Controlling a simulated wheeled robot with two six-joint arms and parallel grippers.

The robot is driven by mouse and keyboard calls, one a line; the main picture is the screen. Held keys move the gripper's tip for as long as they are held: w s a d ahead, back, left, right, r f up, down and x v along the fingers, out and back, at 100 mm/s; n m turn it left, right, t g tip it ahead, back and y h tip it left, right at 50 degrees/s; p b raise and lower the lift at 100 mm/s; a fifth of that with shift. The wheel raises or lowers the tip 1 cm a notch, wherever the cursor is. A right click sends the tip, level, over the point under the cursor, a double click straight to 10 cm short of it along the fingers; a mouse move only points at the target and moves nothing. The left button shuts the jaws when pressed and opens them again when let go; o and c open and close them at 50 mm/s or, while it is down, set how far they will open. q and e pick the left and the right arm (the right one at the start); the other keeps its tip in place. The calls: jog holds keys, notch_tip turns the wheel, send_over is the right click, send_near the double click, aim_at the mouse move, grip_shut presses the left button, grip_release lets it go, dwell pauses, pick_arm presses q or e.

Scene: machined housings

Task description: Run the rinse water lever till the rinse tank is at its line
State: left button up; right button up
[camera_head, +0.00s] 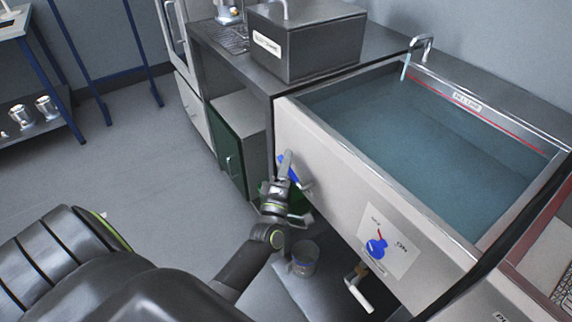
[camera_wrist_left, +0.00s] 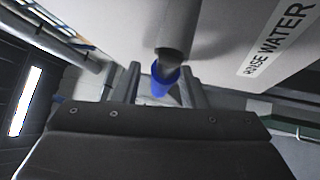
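The rinse tank (camera_head: 345,160) is a pale-fronted basin on the right in the head view, holding blue-grey water (camera_head: 420,130). A red line (camera_head: 500,125) runs along its far inner wall, and the water surface lies a little below it. A bluish stream comes from the spout (camera_head: 421,46) at the back corner. The blue-ended rinse water lever (camera_head: 290,168) is on the tank front; its blue end (camera_wrist_left: 165,82) also shows in the left wrist view. My left gripper (camera_head: 287,185) is at the lever, its fingers (camera_wrist_left: 161,88) apart with the blue end between them and a gap on one side. My right gripper is out of view.
A bucket (camera_head: 304,258) stands below. A grey box (camera_head: 305,40) sits on the counter. Floor on the left is clear.

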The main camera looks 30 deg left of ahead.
pick_arm(q)
jog(key=shift+s+f, duration=0.1)
